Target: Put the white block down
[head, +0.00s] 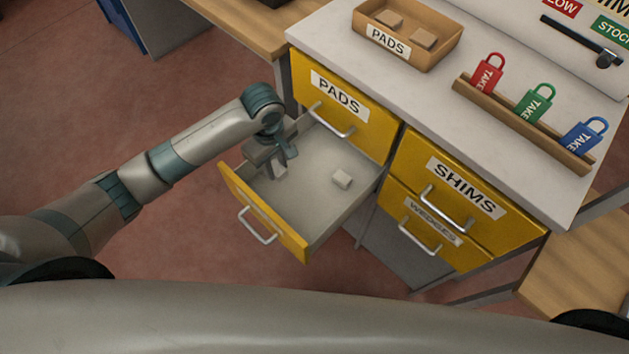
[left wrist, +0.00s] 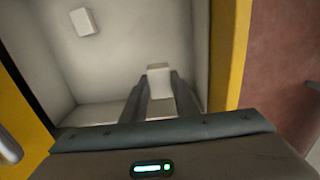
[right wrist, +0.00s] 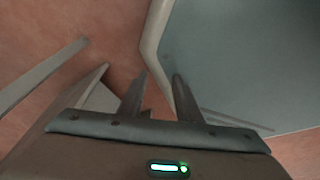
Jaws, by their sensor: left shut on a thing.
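My left gripper (head: 277,165) is inside the open drawer (head: 321,219), near its left side. It is shut on a small white block (left wrist: 159,82), which sits between the fingertips in the left wrist view. In the head view this block (head: 281,171) is partly hidden by the gripper. I cannot tell whether it touches the drawer floor. A second white block (head: 342,178) lies apart on the drawer floor, to the right; the left wrist view also shows it (left wrist: 84,21). My right gripper (right wrist: 160,77) shows only in the right wrist view, fingers apart and empty.
Yellow drawers marked PADS (head: 337,93), SHIMS (head: 463,187) and WEDGES (head: 432,221) are shut. On the worktop (head: 340,35) stand a PADS tray (head: 440,57) with blocks and a wooden rack (head: 523,128) with red, green and blue tags. The drawer's middle floor is clear.

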